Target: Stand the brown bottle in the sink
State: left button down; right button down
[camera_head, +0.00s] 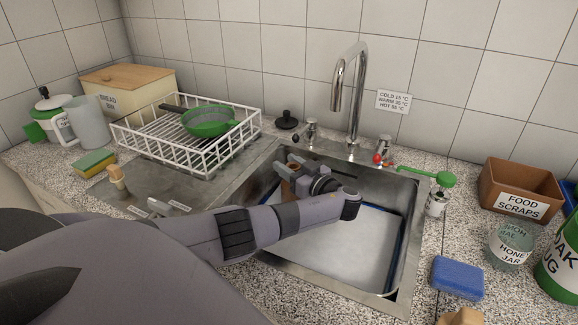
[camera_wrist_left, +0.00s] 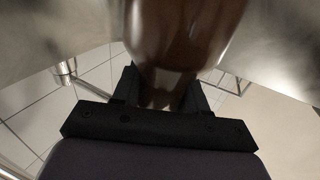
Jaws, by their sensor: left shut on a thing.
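The steel sink (camera_head: 402,296) is in the middle of the head view, with a pale floor edged in dark blue. My left gripper (camera_head: 298,178) is down inside the sink at its back left. It is shut on the brown bottle (camera_head: 287,190), of which only a small brown part shows beside the fingers. In the left wrist view the brown bottle (camera_wrist_left: 185,35) is large and glossy, between the fingers of the left gripper (camera_wrist_left: 160,92). The bottle's base is hidden, so I cannot tell whether it touches the sink floor. My right gripper is not in view.
The tap (camera_head: 355,95) rises behind the sink. A white dish rack (camera_head: 205,160) with a green pan (camera_head: 208,122) stands left. A food scraps box (camera_head: 520,190), glass jar (camera_head: 511,245) and blue sponge (camera_head: 458,278) are right. The sink's front and right are clear.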

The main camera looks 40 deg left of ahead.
pick_arm(q)
jog(key=shift+f, duration=0.3)
jog(key=c, duration=0.6)
grip_release()
jog(key=shift+r+p, duration=0.3)
jog(key=shift+r, duration=0.2)
jog(key=shift+r+p, duration=0.35)
jog(key=shift+p, duration=0.05)
jog(key=shift+s+d+f+b, duration=0.1)
jog(key=shift+s+d+b, duration=0.1)
jog(key=shift+d, duration=1.7)
jog(key=shift+s+d+f+b, duration=0.1)
jog(key=shift+s+d, duration=0.05)
jog(key=shift+d, duration=1.7)
